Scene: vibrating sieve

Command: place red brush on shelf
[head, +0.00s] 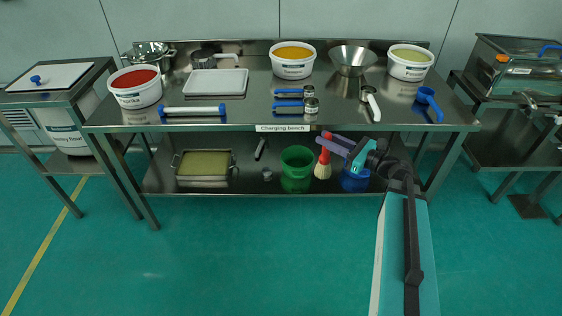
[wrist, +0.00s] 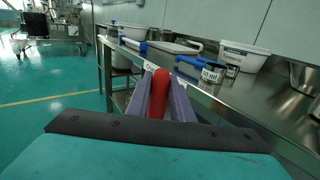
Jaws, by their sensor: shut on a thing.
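The red brush (head: 324,157) has a red handle and pale bristles pointing down. In the head view it hangs roughly upright at the front of the bench, just right of the green bucket. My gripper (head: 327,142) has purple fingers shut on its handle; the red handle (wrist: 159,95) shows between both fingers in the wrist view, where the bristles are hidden. The lower shelf (head: 250,186) of the charging bench lies behind and below the brush in the head view. I cannot tell whether the bristles touch it.
On the lower shelf stand a green bucket (head: 297,162), a blue bucket (head: 355,181) partly behind my arm, and a steel tray (head: 203,164).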

